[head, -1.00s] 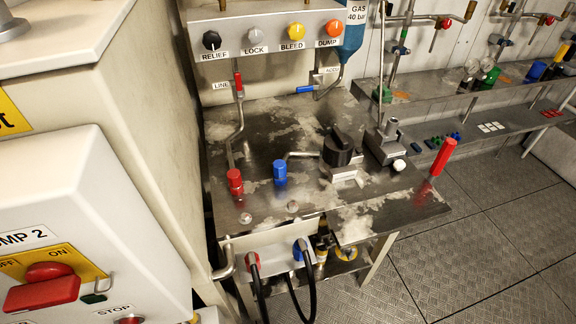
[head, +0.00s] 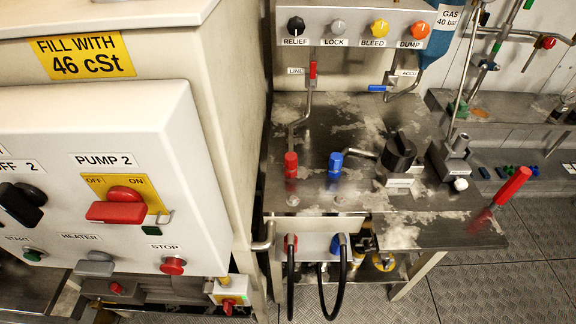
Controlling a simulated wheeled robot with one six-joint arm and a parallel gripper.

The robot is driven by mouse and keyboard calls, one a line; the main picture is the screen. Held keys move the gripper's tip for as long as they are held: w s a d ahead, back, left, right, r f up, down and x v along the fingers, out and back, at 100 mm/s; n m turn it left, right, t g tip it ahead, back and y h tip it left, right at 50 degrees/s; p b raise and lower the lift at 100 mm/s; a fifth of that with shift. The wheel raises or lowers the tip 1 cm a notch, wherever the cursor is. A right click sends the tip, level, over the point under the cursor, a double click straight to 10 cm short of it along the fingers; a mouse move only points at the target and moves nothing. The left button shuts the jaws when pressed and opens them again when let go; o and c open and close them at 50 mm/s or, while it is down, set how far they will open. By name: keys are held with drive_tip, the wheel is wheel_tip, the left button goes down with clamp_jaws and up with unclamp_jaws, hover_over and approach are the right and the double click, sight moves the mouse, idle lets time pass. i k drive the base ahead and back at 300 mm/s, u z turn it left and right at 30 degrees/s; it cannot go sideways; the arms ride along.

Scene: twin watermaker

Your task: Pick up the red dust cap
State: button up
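A red cap (head: 291,166) stands upright on the steel bench top, at the lower end of the bent pipe from the red LINE valve. It looks like the red dust cap. A similar blue cap (head: 335,164) stands just to its right, at the end of another pipe. Below the bench top, hoses with a red connector (head: 290,242) and a blue connector (head: 340,242) plug into a front panel. My gripper is not in view.
The stained steel bench (head: 345,115) carries a black rotary knob (head: 399,152) right of the caps. A red lever (head: 512,186) sticks up at its right corner. The PUMP 2 box (head: 120,180) and tall cabinet (head: 225,90) stand left. Open floor (head: 535,285) lies right.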

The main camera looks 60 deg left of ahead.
sight(290, 157)
drive_tip(key=z, duration=0.05)
drive_tip(key=k, duration=0.45)
drive_tip(key=u, duration=0.9)
drive_tip(key=i, duration=1)
drive_tip(key=z, duration=0.05)
drive_tip(key=k, duration=0.95)
drive_tip(key=z, duration=0.95)
drive_tip(key=i, duration=0.65)
drive_tip(key=u, duration=1.2)
